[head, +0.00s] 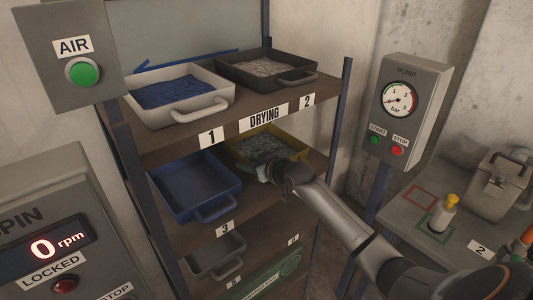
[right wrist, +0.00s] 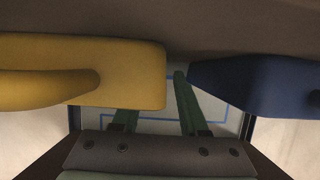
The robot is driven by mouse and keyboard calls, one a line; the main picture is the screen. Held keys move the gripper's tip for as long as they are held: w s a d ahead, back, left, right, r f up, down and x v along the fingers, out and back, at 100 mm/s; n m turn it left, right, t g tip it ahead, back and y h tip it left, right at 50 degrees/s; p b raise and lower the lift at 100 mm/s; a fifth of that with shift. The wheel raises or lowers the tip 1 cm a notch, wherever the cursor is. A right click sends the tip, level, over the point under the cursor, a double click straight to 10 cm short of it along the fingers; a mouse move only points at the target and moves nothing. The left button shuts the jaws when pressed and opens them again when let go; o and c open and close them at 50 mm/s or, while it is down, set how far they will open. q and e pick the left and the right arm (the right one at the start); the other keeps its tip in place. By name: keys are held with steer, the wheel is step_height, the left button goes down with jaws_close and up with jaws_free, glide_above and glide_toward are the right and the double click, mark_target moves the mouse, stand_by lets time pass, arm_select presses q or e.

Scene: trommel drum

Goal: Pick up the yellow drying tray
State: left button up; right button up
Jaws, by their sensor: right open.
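The yellow drying tray (head: 291,142) sits on the right of the middle shelf and holds grey-blue material. My right gripper (head: 264,172) is at its front, where the wrist hides part of the tray. In the right wrist view the yellow tray's front and handle (right wrist: 130,75) fill the left side. My open right gripper (right wrist: 152,98) has one finger partly hidden by the yellow part. The other finger stands in the gap between the yellow tray and the blue tray (right wrist: 250,85). I cannot tell whether either finger touches. My left gripper is not in view.
The empty blue tray (head: 195,185) stands close on the left. A white tray (head: 215,107) and a dark tray (head: 268,88) are on the shelf above. A grey tray (head: 218,262) is below. The pump box (head: 408,105) and a side table (head: 398,213) stand right.

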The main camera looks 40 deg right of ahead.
steer(key=shift+w+f, duration=0.2)
steer(key=shift+w, duration=0.2)
steer(key=shift+c, duration=0.3)
jaws_close()
stand_by(0.8)
